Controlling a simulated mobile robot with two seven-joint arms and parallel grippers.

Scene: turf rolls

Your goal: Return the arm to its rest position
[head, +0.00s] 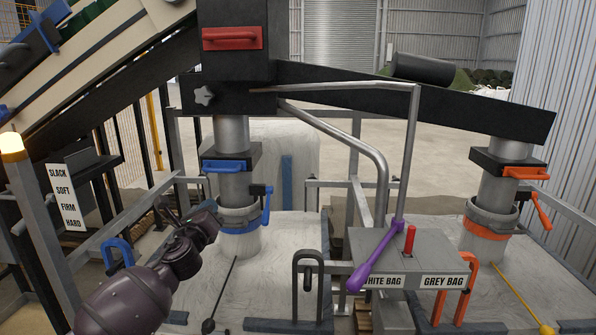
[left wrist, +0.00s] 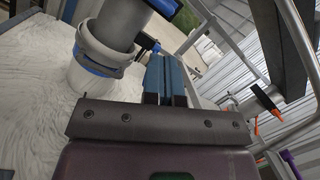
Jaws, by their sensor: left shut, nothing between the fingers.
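My left arm comes in from the lower left of the head view. Its gripper (head: 168,212) is raised in front of the left filling spout and is empty. In the left wrist view the two blue-tipped fingers (left wrist: 165,78) lie together, shut on nothing. The left spout (left wrist: 100,50) with its blue clamp ring and white bag neck shows beyond the fingers, to their left. The fingers look apart from it, though the exact gap is hard to tell. My right gripper is not in view.
A control box (head: 385,255) with a purple lever (head: 377,267) and a red lever stands between the two bags. The right spout (head: 493,195) has an orange clamp. A SLACK-to-HARD sign (head: 67,194) and grey frame rails flank my left arm. Open floor lies behind.

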